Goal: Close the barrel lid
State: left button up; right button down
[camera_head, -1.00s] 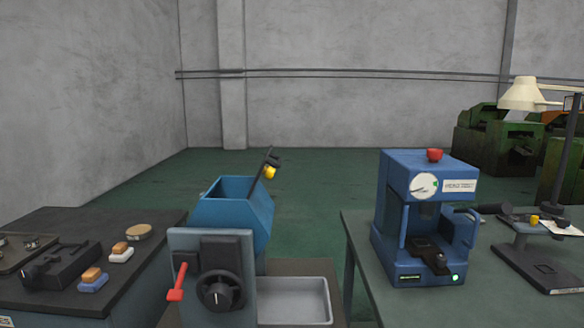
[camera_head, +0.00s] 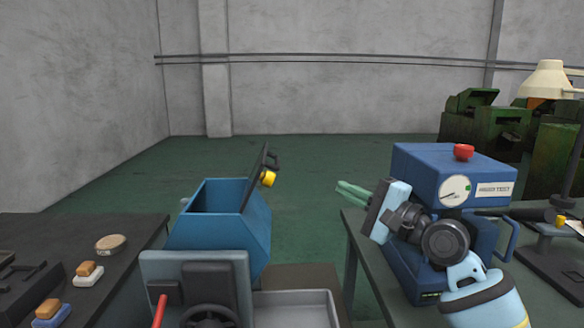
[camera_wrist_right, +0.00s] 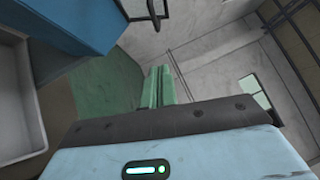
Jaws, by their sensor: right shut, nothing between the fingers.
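The blue barrel (camera_head: 238,232) stands left of centre in the head view, with its top open. Its dark lid (camera_head: 258,175) stands raised on the right rim, tilted up, with a yellow knob (camera_head: 268,178) on it. My right gripper (camera_head: 342,190) is shut and empty, with its green fingers pointing left toward the lid, well apart from it. In the right wrist view the shut fingers (camera_wrist_right: 160,86) point away over the floor, and part of the blue barrel (camera_wrist_right: 75,35) shows at upper left. My left gripper is not in view.
A blue test machine (camera_head: 440,165) with a red button stands on the right bench, partly behind my right arm. A grey tray (camera_head: 290,310) lies right of the barrel's base. A dark bench (camera_head: 130,270) with brushes is at left. Free space lies between lid and gripper.

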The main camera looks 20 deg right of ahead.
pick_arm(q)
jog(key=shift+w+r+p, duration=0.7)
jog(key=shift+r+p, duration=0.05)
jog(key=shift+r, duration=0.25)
pick_arm(e)
jog(key=s+a+x, duration=0.1)
jog(key=a+x, duration=0.1)
jog(key=x, duration=1)
jog(key=shift+a+r, duration=0.35)
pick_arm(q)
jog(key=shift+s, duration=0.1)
pick_arm(e)
jog(key=shift+w+r, duration=0.1)
jog(key=shift+w, duration=0.05)
